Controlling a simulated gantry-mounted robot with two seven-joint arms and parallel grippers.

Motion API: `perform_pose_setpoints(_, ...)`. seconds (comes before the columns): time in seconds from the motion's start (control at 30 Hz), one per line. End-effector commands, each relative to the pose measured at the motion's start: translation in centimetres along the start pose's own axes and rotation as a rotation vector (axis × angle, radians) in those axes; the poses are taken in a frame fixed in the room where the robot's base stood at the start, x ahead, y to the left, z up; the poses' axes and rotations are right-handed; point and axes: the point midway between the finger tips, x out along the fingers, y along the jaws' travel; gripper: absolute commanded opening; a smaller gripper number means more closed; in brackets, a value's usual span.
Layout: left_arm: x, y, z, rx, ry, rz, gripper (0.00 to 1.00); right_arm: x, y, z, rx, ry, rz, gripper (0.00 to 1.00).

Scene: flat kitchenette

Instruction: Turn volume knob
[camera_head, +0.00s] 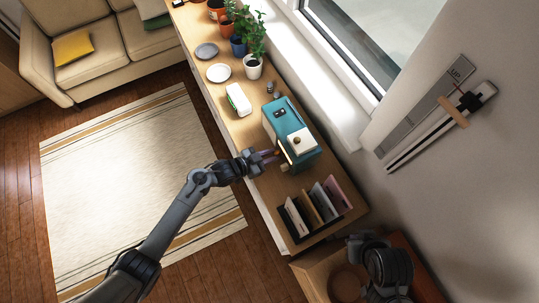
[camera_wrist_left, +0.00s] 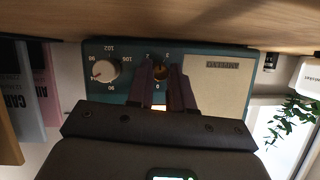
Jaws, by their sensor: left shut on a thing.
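The radio (camera_head: 288,127) is a teal box with a cream front, standing on the wooden shelf. In the left wrist view its front panel (camera_wrist_left: 226,75) shows a large tuning dial (camera_wrist_left: 106,71) and a smaller volume knob (camera_wrist_left: 159,71) with numbers around it. My left gripper (camera_head: 273,157) is at the radio's front. In the left wrist view its two dark fingers (camera_wrist_left: 160,74) are closed on either side of the small knob, which is partly hidden between them. The large dial is clear of the fingers.
Several books (camera_head: 317,207) stand in a rack on the near end of the shelf (camera_head: 270,190). A window is behind the shelf. The floor with the rug (camera_head: 130,170) is open.

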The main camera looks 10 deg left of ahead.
Motion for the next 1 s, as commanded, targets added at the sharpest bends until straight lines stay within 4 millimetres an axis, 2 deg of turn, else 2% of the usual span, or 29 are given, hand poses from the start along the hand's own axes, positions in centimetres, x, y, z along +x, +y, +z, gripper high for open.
perform_pose_setpoints(0.07,0.0,-0.1,0.0,0.0,0.001,-0.001,0.0,0.0,0.0,0.0,-0.001,0.0,0.0,0.0)
perform_pose_setpoints(0.1,0.0,-0.1,0.0,0.0,0.001,-0.001,0.22,0.0,0.0,0.0,-0.001,0.0,0.001,0.0)
perform_pose_setpoints(0.27,0.0,0.0,0.0,0.001,0.0,-0.001,0.46,0.0,0.1,0.0,-0.005,-0.001,0.004,0.0)
perform_pose_setpoints(0.67,-0.6,-0.1,0.1,0.001,-0.001,-0.002,0.46,-0.1,0.2,0.1,-0.009,-0.002,0.007,0.0)
perform_pose_setpoints(0.77,-1.6,-0.1,0.1,0.001,-0.002,-0.002,0.46,-0.2,0.2,0.0,-0.009,-0.002,0.007,0.0)
perform_pose_setpoints(1.0,-5.7,0.0,0.1,0.003,-0.002,-0.001,0.46,-0.5,0.1,-0.1,-0.005,-0.001,0.004,0.0)
